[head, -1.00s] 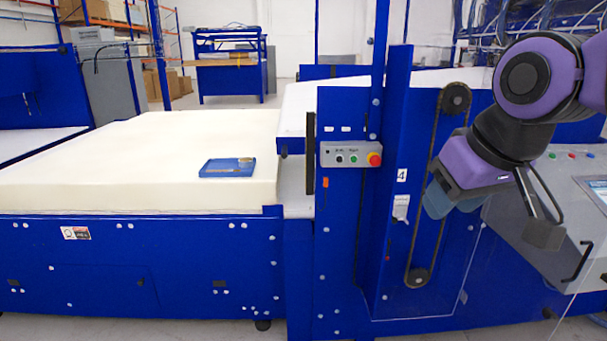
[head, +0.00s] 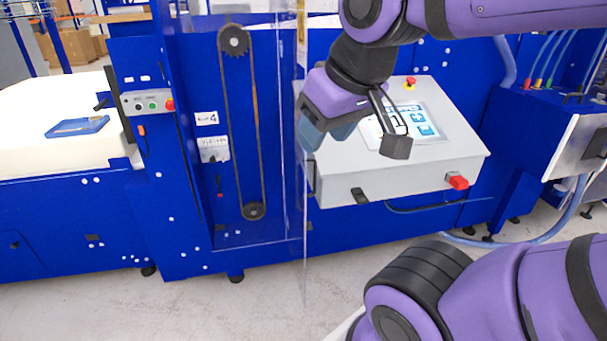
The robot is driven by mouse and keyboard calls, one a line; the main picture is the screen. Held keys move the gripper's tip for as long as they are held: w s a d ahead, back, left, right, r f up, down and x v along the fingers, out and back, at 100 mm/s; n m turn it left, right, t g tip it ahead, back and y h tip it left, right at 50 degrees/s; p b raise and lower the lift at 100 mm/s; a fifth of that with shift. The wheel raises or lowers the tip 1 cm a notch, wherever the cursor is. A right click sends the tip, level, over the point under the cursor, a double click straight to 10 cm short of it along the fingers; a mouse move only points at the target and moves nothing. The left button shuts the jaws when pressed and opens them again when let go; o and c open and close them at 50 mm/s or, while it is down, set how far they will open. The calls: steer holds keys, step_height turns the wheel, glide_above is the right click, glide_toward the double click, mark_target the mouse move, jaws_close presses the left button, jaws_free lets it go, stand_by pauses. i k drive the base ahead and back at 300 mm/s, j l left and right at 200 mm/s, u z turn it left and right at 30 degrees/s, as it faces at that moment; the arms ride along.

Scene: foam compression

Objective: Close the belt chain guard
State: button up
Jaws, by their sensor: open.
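The belt chain guard (head: 304,225) is a clear panel seen almost edge-on in the head view. It stands open, jutting out from the right side of the chain recess, with its lower corner over the floor. The belt chain (head: 260,140) is uncovered, running upright between an upper sprocket (head: 233,41) and a lower sprocket (head: 253,210). My gripper (head: 358,142) is open and empty, just right of the guard's edge and in front of the grey control box. Whether it touches the guard I cannot tell.
A grey control box (head: 440,165) with a screen and red knobs is behind and right of my gripper. A button panel (head: 148,102) is left of the chain. White foam (head: 50,150) lies far left. The floor (head: 200,310) in front is clear.

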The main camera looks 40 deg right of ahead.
mark_target(293, 230)
steer(key=l, duration=0.9)
steer(key=k+l+u, duration=0.15)
steer(key=l, duration=0.7)
steer(key=k, duration=0.55)
steer(key=i+l+u, duration=0.2)
steer(key=k+j, duration=0.05)
